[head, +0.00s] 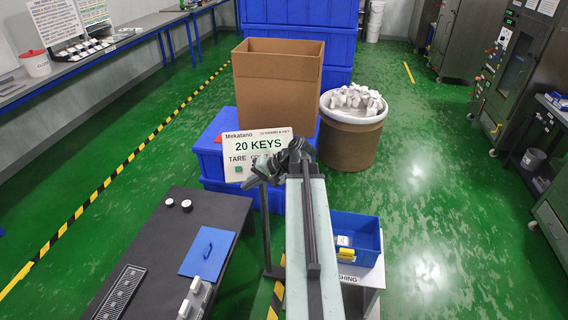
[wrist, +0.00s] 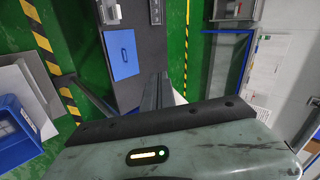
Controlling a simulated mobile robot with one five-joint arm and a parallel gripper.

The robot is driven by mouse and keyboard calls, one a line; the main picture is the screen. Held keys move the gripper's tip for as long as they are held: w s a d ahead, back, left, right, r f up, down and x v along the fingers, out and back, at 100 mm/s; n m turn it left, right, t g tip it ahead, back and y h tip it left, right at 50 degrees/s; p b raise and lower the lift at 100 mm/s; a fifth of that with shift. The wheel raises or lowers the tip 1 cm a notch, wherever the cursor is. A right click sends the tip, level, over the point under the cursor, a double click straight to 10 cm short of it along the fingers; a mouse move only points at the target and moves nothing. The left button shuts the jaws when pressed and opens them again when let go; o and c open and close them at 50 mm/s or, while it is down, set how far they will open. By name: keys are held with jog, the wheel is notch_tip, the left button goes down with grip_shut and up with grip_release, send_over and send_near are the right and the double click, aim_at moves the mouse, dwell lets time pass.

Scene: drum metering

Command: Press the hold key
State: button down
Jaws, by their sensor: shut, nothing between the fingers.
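I cannot read a hold label anywhere; the panel's lower right is hidden behind my gripper. My gripper (head: 279,163) is shut and empty, at the end of my raised arm, overlapping the panel's lower right in the picture. I cannot tell whether it touches the panel. The fingertips do not show clearly in the wrist view.
An open cardboard box (head: 275,88) stands on blue crates (head: 212,150) behind the panel. A drum (head: 349,135) with white pieces stands at right. A blue bin (head: 356,232) is at lower right.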

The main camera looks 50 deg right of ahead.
jog(key=s+d+r+m+t, duration=0.1)
jog(key=s+d+r+t, duration=0.1)
jog(key=d, duration=0.4)
jog(key=s+d+r+m+t+h, duration=0.1)
jog(key=s+d+r+m+t, duration=0.1)
jog(key=s+d+r, duration=0.2)
jog(key=d, duration=0.3)
jog(key=shift+s+d+m+h, duration=0.2)
jog(key=shift+d+m+h, duration=0.05)
jog(key=shift+m+h, duration=0.05)
jog(key=w+d+f+b, duration=0.3)
jog(key=w+f+b, duration=0.2)
jog(key=f+b, duration=0.1)
jog(key=shift+d+f, duration=0.15)
jog(key=shift+d, duration=0.25)
dwell(0.9)
jog(key=shift+w+d+f, duration=0.2)
jog(key=shift+w+f, duration=0.05)
jog(key=shift+f, duration=0.05)
